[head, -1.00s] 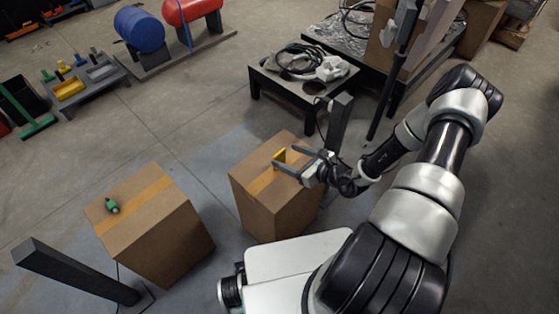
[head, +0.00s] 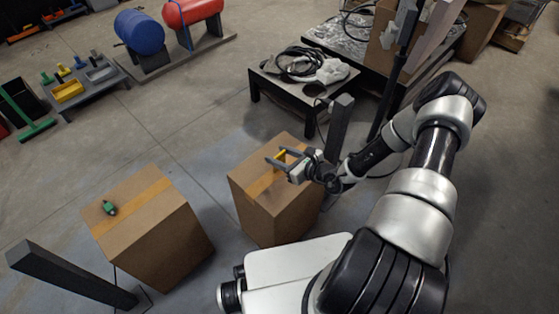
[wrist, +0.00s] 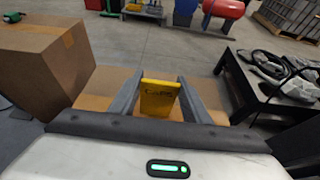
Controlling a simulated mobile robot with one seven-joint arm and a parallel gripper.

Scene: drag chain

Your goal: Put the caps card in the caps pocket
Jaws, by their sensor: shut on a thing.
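The caps card is a small yellow plate (wrist: 159,99) with dark lettering that reads as "Caps". It stands between the tips of my gripper's two grey fingers (wrist: 161,86), which are shut on it. In the head view my gripper (head: 277,156) and the yellow card (head: 281,154) are over the top of the right-hand cardboard box (head: 262,188). I cannot tell whether the card touches the box. I cannot make out the caps pocket in either view.
Another cardboard box (head: 160,235) with a small green object (head: 109,208) on top stands to the left. A low black table (head: 268,85) with cables is behind. Dark posts (head: 338,128) stand nearby.

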